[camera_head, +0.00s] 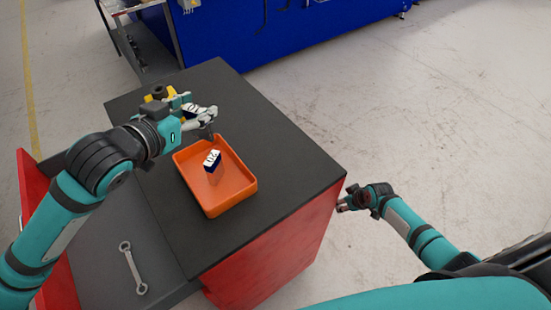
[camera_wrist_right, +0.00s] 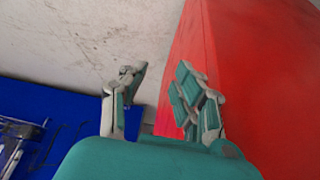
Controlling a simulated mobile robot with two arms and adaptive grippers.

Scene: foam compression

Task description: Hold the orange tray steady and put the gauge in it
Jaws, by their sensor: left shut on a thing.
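The orange tray (camera_head: 238,192) lies on the dark top of the red cabinet. A small white and dark blue block with dark markings (camera_head: 212,160), which looks like the gauge, appears inside the tray, standing at a slant. My left gripper (camera_head: 209,128) is at the tray's far rim and is shut, seemingly on that rim; its exact contact is hard to see. My right gripper (camera_head: 344,203) is low beside the cabinet's right side, away from the tray. In the right wrist view its fingers (camera_wrist_right: 160,90) are apart with nothing between them.
The cabinet's dark top (camera_head: 290,165) is clear right of the tray. Its red side (camera_wrist_right: 260,70) is close to my right gripper. A wrench (camera_head: 132,268) lies in the open drawer at lower left. Yellow items (camera_head: 158,92) show behind my left gripper. A blue bench (camera_head: 300,30) stands behind.

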